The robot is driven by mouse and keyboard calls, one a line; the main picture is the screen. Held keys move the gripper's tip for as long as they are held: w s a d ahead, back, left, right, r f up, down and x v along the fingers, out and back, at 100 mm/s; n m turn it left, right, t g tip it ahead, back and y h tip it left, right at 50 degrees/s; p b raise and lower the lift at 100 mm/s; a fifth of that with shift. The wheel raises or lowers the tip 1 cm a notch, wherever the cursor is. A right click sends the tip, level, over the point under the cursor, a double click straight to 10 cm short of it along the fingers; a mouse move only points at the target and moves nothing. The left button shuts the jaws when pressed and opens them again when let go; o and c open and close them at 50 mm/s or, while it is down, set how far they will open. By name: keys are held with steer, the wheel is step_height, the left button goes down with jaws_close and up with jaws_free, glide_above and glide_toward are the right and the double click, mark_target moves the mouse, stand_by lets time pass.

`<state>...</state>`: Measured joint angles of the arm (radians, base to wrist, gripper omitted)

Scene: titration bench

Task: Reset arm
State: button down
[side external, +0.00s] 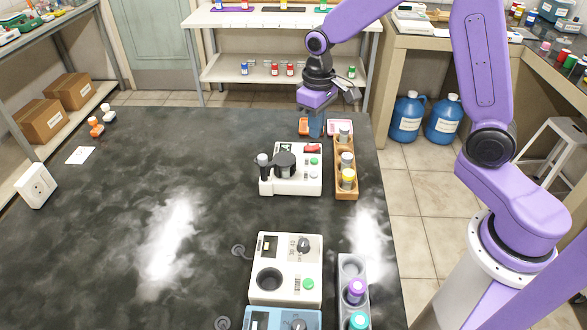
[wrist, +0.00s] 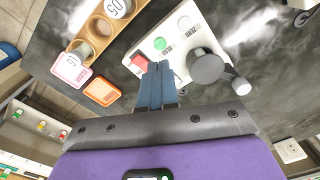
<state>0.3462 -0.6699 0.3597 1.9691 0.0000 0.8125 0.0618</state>
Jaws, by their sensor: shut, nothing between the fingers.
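My purple arm reaches over the far end of the dark bench (side external: 120,220). My gripper (side external: 316,130) points down above the bench's far edge, with its blue fingers together and nothing between them. In the wrist view my gripper (wrist: 156,72) shows shut, its fingertips overlapping in the picture the edge of a white device (wrist: 165,45) near a red switch. The white device (side external: 292,186) also stands in the side view, nearer the camera than my gripper, with a dark round part and a green button. I cannot tell the exact gap between fingertips and bench.
A wooden rack (side external: 346,190) with several vials stands right of the white device. An orange item (wrist: 102,91) and a pink-edged item (wrist: 71,72) lie near my gripper. A second white device (side external: 285,290) and a grey rack (side external: 346,262) stand nearer the camera. The bench's left half is mostly clear.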

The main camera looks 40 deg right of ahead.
steer(key=s+r+n, duration=0.1)
steer(key=s+n, duration=0.2)
steer(key=s, duration=0.6)
steer(key=s+r+n, duration=0.2)
steer(key=s+n, duration=0.1)
steer(key=s, duration=0.7)
steer(key=s+d+r+n, duration=0.1)
steer(key=s+r+n, duration=0.1)
steer(key=s, duration=0.7)
steer(key=shift+s+n, duration=0.3)
steer(key=shift+n, duration=0.5)
steer(key=shift+r, duration=0.1)
stand_by(0.7)
